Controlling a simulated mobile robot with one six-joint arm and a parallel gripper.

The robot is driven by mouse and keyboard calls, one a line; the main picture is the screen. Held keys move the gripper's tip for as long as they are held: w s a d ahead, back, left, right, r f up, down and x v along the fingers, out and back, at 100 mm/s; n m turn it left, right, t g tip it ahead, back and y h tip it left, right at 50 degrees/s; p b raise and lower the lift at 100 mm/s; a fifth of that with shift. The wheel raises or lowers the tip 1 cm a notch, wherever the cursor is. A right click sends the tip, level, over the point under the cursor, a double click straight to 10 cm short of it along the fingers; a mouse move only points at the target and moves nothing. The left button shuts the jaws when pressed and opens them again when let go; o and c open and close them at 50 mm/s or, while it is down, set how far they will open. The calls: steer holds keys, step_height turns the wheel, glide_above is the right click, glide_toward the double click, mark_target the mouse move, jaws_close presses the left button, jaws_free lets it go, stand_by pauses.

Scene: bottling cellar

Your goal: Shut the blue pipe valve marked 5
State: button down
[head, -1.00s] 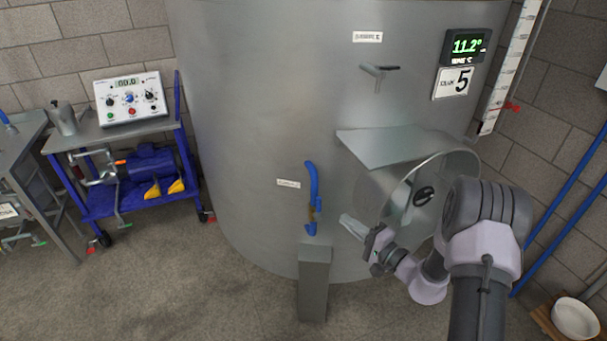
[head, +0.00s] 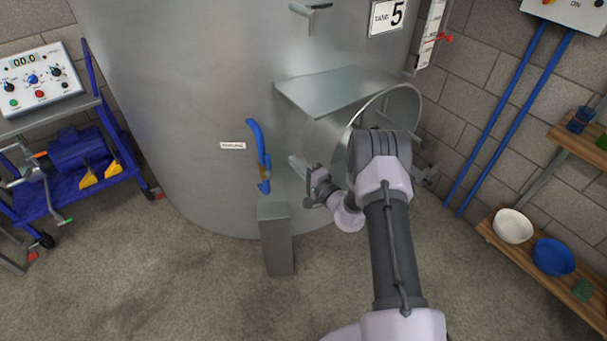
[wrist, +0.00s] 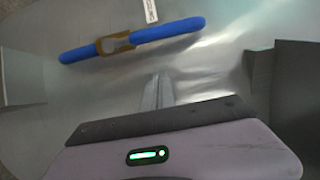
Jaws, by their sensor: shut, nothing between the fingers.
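The blue valve handle (head: 261,150) sits on the lower front of the big steel tank (head: 190,110), whose plate (head: 388,15) reads 5. The handle stands nearly upright in the head view. In the wrist view the blue handle (wrist: 165,32) lies across the upper picture, with a brown-gold middle part. My gripper (head: 294,163) is just right of the handle, with a small gap visible. Its narrow fingers (wrist: 158,88) are shut and empty in the wrist view, pointing toward the handle.
A grey post (head: 276,245) stands just below the handle. A steel shelf (head: 345,88) and a round hatch collar (head: 405,105) jut out above and right of my gripper. A blue trolley (head: 95,165) stands left. A low wooden shelf with bowls (head: 512,226) is at right.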

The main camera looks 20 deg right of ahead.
mark_target(267, 165)
steer(key=a, duration=0.1)
steer(key=w+a, duration=0.1)
steer(key=a, duration=0.1)
steer(key=w+a+b, duration=0.1)
steer(key=a, duration=0.1)
stand_by(0.4)
